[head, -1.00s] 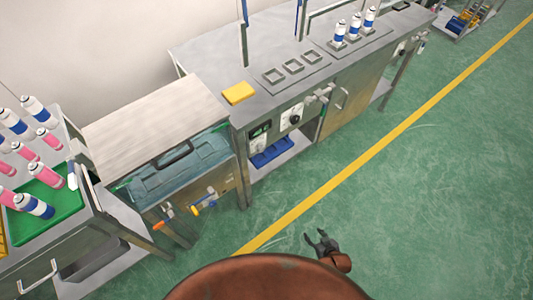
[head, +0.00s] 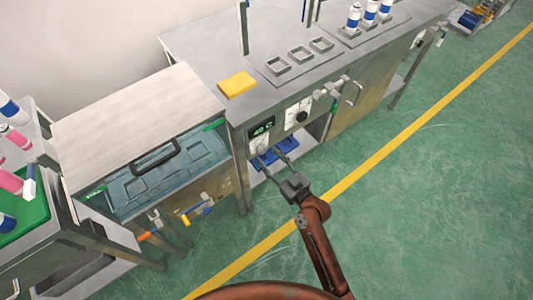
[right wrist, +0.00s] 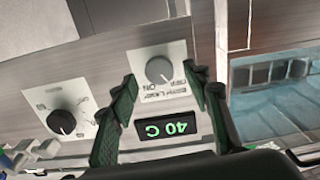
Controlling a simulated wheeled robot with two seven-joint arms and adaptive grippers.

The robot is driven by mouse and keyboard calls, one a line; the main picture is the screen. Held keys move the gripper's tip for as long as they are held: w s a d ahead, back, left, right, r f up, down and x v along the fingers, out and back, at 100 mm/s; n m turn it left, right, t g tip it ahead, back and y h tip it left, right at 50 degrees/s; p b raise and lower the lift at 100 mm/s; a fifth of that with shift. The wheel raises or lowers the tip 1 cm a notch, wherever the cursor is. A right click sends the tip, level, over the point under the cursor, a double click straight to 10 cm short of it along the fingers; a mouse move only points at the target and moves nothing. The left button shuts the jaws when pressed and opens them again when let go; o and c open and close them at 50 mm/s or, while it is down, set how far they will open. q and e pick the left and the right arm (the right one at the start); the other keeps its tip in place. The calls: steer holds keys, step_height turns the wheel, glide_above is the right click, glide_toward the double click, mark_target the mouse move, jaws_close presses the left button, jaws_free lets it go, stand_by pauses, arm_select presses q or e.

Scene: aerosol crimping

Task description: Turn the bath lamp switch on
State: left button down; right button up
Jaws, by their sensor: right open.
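The bath lamp switch is a round grey knob (right wrist: 160,71) on a white plate marked ON and OFF, upside down in the right wrist view. Which mark it points to is too small to tell. In the head view its pale plate (head: 260,144) is on the bench front, under the green 40 C display (head: 263,128). My right gripper (head: 265,159) is open, its fingers pointing at the plate. In the right wrist view its two green-lit fingertips (right wrist: 162,80) stand on either side of the knob, with no clear contact. My left gripper is not in view.
A dial with a black knob (head: 302,116) sits to the right of the switch; handles and valves (head: 333,88) stick out beyond it. A blue tray (head: 278,153) lies on the shelf below. The water bath (head: 170,170) stands to the left. The green floor in front is free.

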steer(key=shift+x, duration=0.95)
steer(key=c, duration=1.2)
